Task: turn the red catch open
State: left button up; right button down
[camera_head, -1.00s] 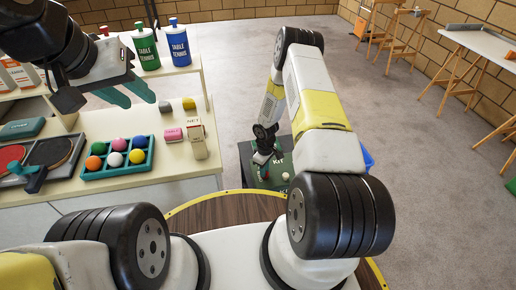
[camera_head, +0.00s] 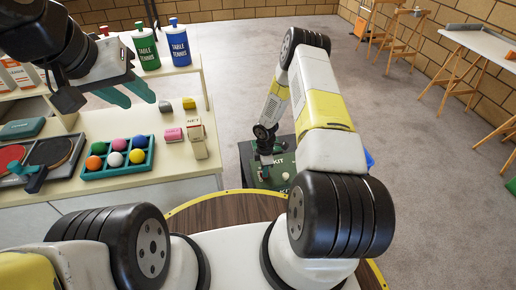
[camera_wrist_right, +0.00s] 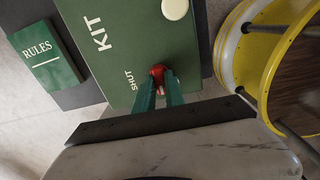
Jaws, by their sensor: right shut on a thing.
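The green kit box (camera_head: 252,178) stands low on the floor side, right of the counter. In the right wrist view its lid (camera_wrist_right: 120,45) reads KIT, with SHUT printed beside the red catch (camera_wrist_right: 157,71). My right gripper (camera_wrist_right: 162,86) has its teal fingers closed around the red catch, which shows at and between the fingertips. Part of the catch is hidden by the fingers. My left gripper (camera_head: 128,93) hangs over the counter, its teal fingers apart and empty, away from the box.
The counter (camera_head: 180,170) holds a teal tray of coloured balls (camera_head: 117,158), small boxes (camera_head: 196,138) and paddles. A green rules card (camera_wrist_right: 50,60) lies beside the lid. A round wooden, yellow-rimmed top (camera_head: 215,205) is close in front. Open floor lies to the right.

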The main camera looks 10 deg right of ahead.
jog(key=shift+d+n, duration=0.15)
jog(key=shift+n, duration=0.15)
jog(key=c, duration=1.4)
grip_release()
notch_tip(320, 180, up, 8)
jog(key=shift+f, duration=0.1)
